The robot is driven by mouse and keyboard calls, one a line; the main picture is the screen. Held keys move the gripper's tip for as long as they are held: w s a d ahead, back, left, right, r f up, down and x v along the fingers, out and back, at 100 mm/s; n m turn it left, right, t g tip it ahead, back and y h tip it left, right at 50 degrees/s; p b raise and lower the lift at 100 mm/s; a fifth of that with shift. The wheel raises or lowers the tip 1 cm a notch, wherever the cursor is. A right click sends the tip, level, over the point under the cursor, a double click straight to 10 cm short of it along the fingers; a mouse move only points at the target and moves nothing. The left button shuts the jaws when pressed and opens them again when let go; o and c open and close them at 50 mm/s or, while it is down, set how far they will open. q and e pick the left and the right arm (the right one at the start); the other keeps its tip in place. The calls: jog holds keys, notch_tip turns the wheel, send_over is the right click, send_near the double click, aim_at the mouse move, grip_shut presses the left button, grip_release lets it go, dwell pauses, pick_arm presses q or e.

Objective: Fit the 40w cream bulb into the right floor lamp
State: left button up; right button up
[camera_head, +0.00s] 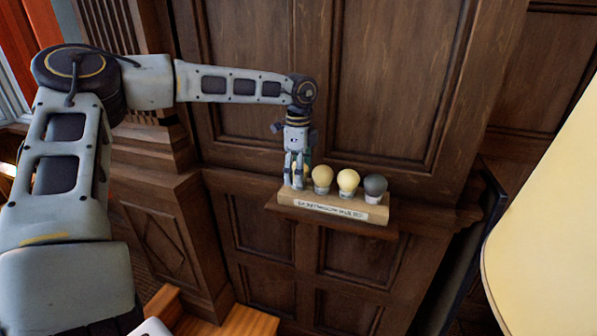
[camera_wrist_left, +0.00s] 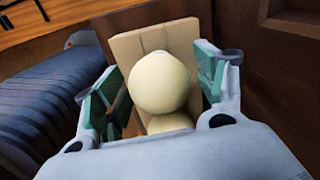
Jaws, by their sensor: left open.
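My left gripper (camera_head: 297,176) is open and points down at the left end of a wooden bulb rack. In the left wrist view, a pale cream bulb (camera_wrist_left: 160,82) sits between its spread green-padded fingers, with gaps at both sides. Another bulb (camera_wrist_left: 170,123) shows partly below it. In the head view, a tan bulb (camera_head: 322,178), a cream bulb (camera_head: 348,182) and a dark grey bulb (camera_head: 375,187) stand upright in the rack. The bulb at the gripper is mostly hidden there. I cannot read which is 40w. My right gripper is out of view.
The rack (camera_head: 285,199) has a small-print label and rests on a ledge of the dark panelled wall (camera_head: 395,80). A large cream surface (camera_head: 550,200), perhaps a lampshade, fills the right edge. A wooden piece (camera_head: 240,322) stands low at the front.

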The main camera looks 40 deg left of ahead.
pick_arm(q)
jog(key=shift+p, duration=0.4)
jog(key=shift+r+b, duration=0.3)
jog(key=shift+r, duration=0.65)
jog(key=shift+s+r+b, duration=0.2)
jog(key=shift+r+b, duration=0.1)
jog(key=shift+r, duration=0.5)
jog(key=shift+s+r+b, duration=0.2)
jog(key=shift+r+b, duration=0.05)
jog(key=shift+r, duration=0.55)
notch_tip(320, 180, up, 9)
jog(key=shift+f, duration=0.2)
